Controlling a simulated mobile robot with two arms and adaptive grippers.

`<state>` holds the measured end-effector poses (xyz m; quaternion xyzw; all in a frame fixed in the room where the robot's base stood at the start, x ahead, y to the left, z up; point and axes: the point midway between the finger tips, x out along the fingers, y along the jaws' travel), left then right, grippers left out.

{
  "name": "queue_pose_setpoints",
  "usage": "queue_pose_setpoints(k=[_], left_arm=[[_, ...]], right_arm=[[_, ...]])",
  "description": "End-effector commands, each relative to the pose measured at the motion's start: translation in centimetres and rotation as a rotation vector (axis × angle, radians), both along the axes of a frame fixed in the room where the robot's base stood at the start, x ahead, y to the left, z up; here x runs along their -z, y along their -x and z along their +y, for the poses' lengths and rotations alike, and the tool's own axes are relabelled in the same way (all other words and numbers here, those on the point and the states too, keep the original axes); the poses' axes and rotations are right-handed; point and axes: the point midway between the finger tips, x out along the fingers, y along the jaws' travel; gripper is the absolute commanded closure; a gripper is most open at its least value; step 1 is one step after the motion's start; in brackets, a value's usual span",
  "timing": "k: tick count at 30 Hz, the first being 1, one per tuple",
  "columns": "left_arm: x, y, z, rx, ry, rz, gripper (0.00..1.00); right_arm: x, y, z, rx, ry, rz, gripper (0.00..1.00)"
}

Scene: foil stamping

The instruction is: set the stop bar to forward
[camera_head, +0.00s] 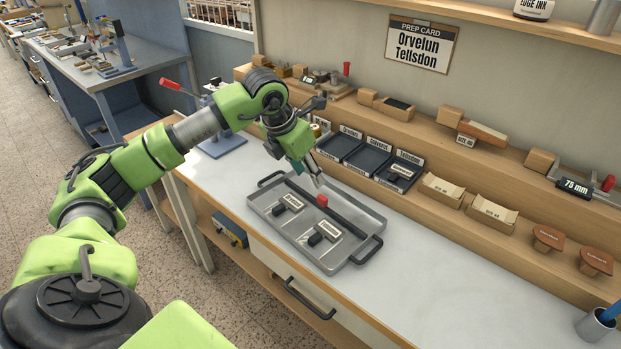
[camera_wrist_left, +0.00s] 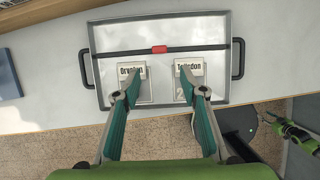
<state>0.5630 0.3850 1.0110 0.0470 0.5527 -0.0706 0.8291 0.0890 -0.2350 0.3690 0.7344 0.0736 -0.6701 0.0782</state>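The metal tray (camera_head: 262,211) lies on the white bench top with a black handle at each end. The stop bar, a dark bar (camera_wrist_left: 206,47) with a red block (camera_head: 322,200), crosses the tray lengthwise. It sits somewhat toward the back, wall-side edge. Two labelled pieces, Orvelun (camera_wrist_left: 131,68) and Tellsdon (camera_wrist_left: 189,69), lie in the tray on the front side of the bar.
Behind the tray, a wooden stepped shelf (camera_head: 412,123) holds dark labelled trays (camera_head: 367,159), paper packets (camera_head: 442,190) and brown-topped pieces (camera_head: 547,238). A prep card (camera_head: 422,44) hangs on the wall. A red-handled press (camera_head: 216,139) stands to the left.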

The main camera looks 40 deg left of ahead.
Motion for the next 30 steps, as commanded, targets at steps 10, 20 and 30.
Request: queue_pose_setpoints(k=[10,20,30], left_arm=[[-0.2,0.0,-0.1,0.002,0.002,-0.001,0.61],[-0.8,0.0,0.0,0.0,0.001,0.006,0.61],[5.1,-2.5,-0.5,-0.001,0.002,0.007,0.61]], right_arm=[[0.2,0.0,0.0,0.0,0.0,0.0,0.6],[0.3,0.0,0.0,0.0,0.0,0.0,0.6],[-1.1,0.0,0.1,0.001,0.0,-0.001,0.6]])
